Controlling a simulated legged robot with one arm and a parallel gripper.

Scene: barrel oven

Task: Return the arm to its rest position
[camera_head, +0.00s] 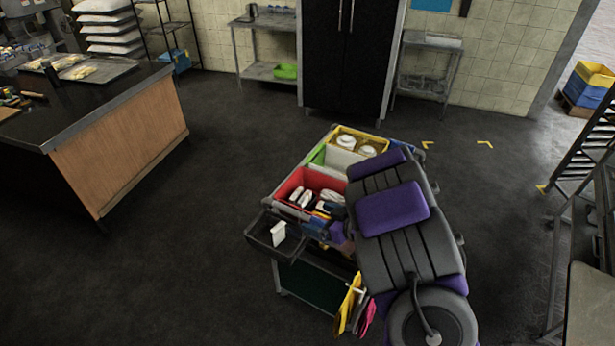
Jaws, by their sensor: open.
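My arm (392,208), with black links and purple pads, rises from the lower right of the picture. It covers the right side of a cleaning cart. A small purple part (338,233) shows at the arm's left edge, over the cart; I cannot tell which part of the arm it is. The fingers of my gripper cannot be made out and seem hidden behind the arm.
The cleaning cart (268,238) holds a red bin (289,186) and a yellow bin (374,138). A counter (118,160) stands left, a dark cabinet (350,60) at the back, and a rack (585,140) right. The floor (205,215) between counter and cart is clear.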

